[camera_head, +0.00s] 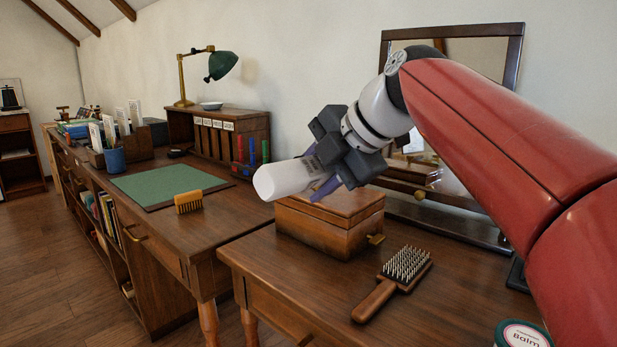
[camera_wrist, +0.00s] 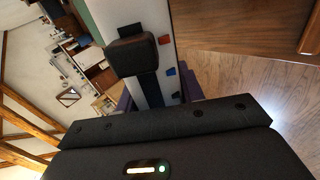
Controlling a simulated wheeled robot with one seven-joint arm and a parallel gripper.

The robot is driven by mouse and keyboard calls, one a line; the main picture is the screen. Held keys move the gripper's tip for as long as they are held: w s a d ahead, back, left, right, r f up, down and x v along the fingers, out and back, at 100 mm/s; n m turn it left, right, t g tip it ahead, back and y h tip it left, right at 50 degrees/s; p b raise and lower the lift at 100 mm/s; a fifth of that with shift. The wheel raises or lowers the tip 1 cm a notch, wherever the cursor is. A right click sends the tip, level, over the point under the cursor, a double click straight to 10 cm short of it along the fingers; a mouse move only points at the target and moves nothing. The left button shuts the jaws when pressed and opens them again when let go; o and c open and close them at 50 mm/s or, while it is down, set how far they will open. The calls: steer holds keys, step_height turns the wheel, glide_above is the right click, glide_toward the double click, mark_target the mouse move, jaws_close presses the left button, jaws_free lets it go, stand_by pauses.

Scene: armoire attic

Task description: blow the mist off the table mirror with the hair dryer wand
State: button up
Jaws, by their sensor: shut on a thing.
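The hair dryer wand (camera_head: 283,180) is a white cylinder in my gripper (camera_head: 325,180), held above the wooden box with its blunt white end pointing left, away from the mirror. In the wrist view the white wand (camera_wrist: 155,20) shows red and blue buttons, partly behind a dark block. My gripper (camera_wrist: 158,92) is shut on it. The table mirror (camera_head: 516,60) stands upright in a dark wooden frame against the wall at the back right. My red arm hides much of its glass. The visible glass looks pale beige; I cannot tell how much of that is mist.
A wooden box (camera_head: 325,225), a hairbrush (camera_head: 385,288) and a balm tin (camera_head: 522,335) are on the near table. The near table's front left is clear.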

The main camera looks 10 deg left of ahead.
steer(key=shift+s+d+b, duration=0.25)
steer(key=shift+s+d, duration=0.2)
steer(key=shift+d, duration=0.25)
steer(key=shift+s+d+b, duration=0.25)
steer(key=shift+s+d, duration=0.15)
steer(key=shift+d, duration=0.3)
steer(key=w+a+p, duration=0.4)
steer(key=w+a, duration=0.1)
steer(key=a, duration=0.3)
steer(key=shift+a, duration=0.3)
steer(key=s+d+f+b, duration=0.2)
steer(key=d+f+b, duration=0.2)
steer(key=f+b, duration=0.2)
steer(key=shift+s+d+b, duration=0.2)
steer(key=shift+s+b, duration=0.05)
steer(key=shift+b, duration=0.8)
steer(key=shift+d, duration=0.1)
steer(key=shift+s+d+b, duration=0.95)
steer(key=shift+s+d, duration=0.3)
steer(key=shift+d, duration=0.75)
steer(key=shift+w+a+p, duration=2)
steer(key=shift+w+a, duration=0.5)
steer(key=shift+a, duration=1.8)
steer(key=p+v, duration=0.2)
steer(key=v, duration=0.6)
steer(key=shift+a+r+p, duration=0.25)
steer(key=shift+a+p, duration=0.1)
